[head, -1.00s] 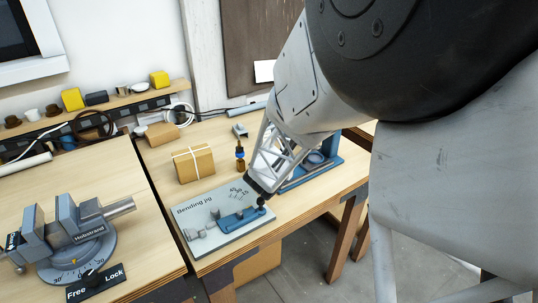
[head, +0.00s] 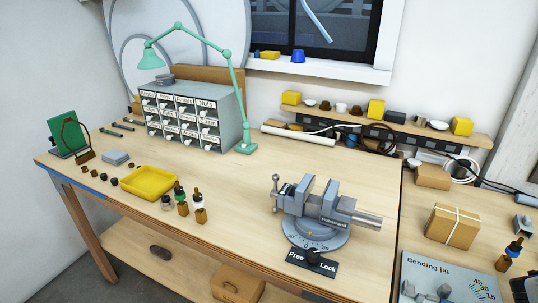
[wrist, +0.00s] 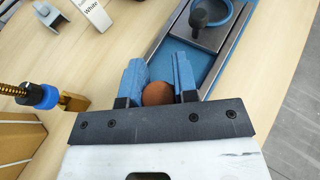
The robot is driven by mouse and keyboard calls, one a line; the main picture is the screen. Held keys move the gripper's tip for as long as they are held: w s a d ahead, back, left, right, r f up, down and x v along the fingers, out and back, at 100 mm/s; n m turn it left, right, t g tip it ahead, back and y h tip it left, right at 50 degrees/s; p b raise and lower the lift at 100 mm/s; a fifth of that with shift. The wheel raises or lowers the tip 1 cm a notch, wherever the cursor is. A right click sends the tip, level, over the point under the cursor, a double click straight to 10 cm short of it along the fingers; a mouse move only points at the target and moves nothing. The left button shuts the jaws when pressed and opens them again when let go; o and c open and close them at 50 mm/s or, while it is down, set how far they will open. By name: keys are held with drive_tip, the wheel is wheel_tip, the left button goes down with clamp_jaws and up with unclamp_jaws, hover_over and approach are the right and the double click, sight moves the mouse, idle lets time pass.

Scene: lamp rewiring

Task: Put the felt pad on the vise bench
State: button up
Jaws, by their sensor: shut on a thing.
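My gripper (wrist: 158,78) shows only in the wrist view. Its two blue-padded fingers are shut on a round, orange-brown thing (wrist: 157,94), which shows between them; I cannot tell for sure that it is the felt pad. The fingers are above the other bench, beside a blue fixture (wrist: 182,52) with a dark knob and a ring. The vise bench (head: 350,165) fills the middle of the head view. The grey vise (head: 318,215) stands at its right front, with a Free/Lock plate before it.
On the vise bench are a drawer cabinet (head: 190,110), a green lamp (head: 240,100), a yellow tray (head: 150,182) and small bottles (head: 183,203). Bare wood lies between the cabinet and the vise. The bending jig (head: 440,282) and a tied box (head: 453,226) are on the right bench.

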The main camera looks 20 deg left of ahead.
wheel_tip(320, 180, up, 12)
drive_tip(key=w+a+r+n+t+y, duration=0.3)
drive_tip(key=w+a+n, duration=0.1)
drive_tip(key=w+a, duration=1.55)
drive_tip(key=w+a+n+t+y, duration=0.1)
drive_tip(key=w+a, duration=0.2)
drive_tip(key=a, duration=0.7)
drive_tip(key=w+a+n+y, duration=0.1)
drive_tip(key=w+a+y, duration=0.15)
drive_tip(key=a, duration=0.65)
drive_tip(key=w+a+n+t+y, duration=0.1)
drive_tip(key=w+a, duration=0.3)
drive_tip(key=a, duration=0.6)
drive_tip(key=s+a+n+y, duration=0.2)
drive_tip(key=a+n+y, duration=0.2)
drive_tip(key=a, duration=2.8)
drive_tip(key=s+a+f+n+y, duration=0.1)
drive_tip(key=s+a, duration=0.3)
drive_tip(key=a, duration=0.7)
drive_tip(key=s+a+f+n+y, duration=0.15)
drive_tip(key=s+a, duration=0.35)
drive_tip(key=a, duration=0.6)
drive_tip(key=shift+a+f, duration=0.1)
drive_tip(key=shift+f, duration=2.4)
